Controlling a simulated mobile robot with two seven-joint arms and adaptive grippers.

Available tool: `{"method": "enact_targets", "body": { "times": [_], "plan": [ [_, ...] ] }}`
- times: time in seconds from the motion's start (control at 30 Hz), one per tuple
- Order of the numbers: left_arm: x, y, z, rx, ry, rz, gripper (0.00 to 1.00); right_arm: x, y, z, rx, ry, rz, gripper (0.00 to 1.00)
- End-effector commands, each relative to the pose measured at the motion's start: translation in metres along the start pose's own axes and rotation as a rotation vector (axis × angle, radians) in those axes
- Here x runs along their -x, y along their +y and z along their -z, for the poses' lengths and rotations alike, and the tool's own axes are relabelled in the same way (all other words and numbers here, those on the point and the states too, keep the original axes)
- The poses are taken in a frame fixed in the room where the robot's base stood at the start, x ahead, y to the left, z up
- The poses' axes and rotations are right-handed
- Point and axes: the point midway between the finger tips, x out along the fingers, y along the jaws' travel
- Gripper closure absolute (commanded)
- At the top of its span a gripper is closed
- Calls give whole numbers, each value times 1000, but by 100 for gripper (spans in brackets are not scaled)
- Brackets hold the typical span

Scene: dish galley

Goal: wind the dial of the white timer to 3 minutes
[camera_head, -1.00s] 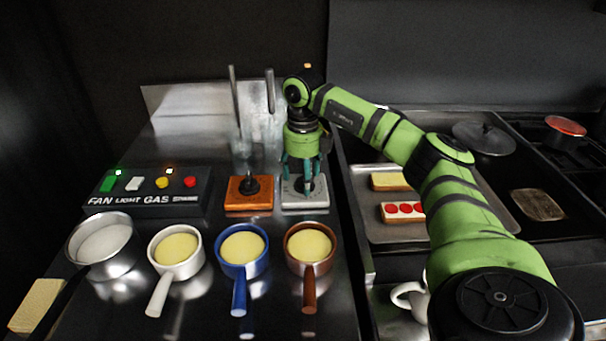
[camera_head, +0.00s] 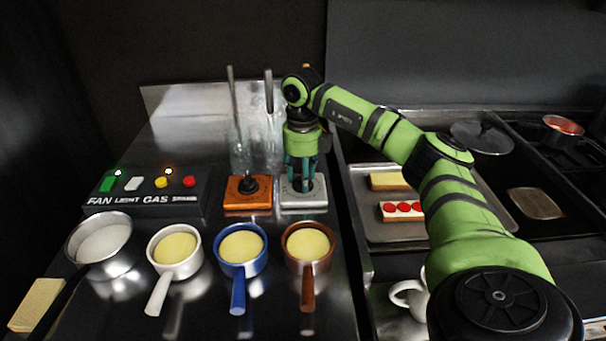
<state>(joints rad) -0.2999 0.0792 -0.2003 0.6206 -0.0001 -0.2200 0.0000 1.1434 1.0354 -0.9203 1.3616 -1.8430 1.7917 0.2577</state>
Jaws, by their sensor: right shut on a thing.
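The white timer (camera_head: 304,201) is a pale square block on the steel counter, right of an orange timer (camera_head: 248,204) with a black dial. My right gripper (camera_head: 304,185) points down over the white timer. Its teal fingers are closed in on the timer's dial, which they mostly hide. The dial's pointer and scale are too small and covered to read. My left gripper is not in view.
Four pans stand in front of the timers, including a blue pan (camera_head: 240,262) and a brown pan (camera_head: 308,262). A switch panel (camera_head: 146,190) is at left. A tray (camera_head: 385,229) with slices lies right. Upright glassware (camera_head: 253,145) stands behind the timers.

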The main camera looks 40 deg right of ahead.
Motion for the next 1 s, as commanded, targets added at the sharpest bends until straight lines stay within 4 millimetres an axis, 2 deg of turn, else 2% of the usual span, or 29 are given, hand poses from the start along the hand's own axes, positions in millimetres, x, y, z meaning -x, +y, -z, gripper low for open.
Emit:
{"method": "enact_targets", "body": {
  "times": [0.57, 0.6, 0.63, 1.0],
  "plan": [
    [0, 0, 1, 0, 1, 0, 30, -1, 1, -2, 2, -6, -1, 88],
    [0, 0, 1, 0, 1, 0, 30, -1, 1, -2, 2, -7, -1, 43],
    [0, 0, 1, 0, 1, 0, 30, -1, 1, -2, 2, -6, -1, 31],
    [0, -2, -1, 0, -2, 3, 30, 1, 0, -1, 1, -3, -1, 30]
  ]
}}
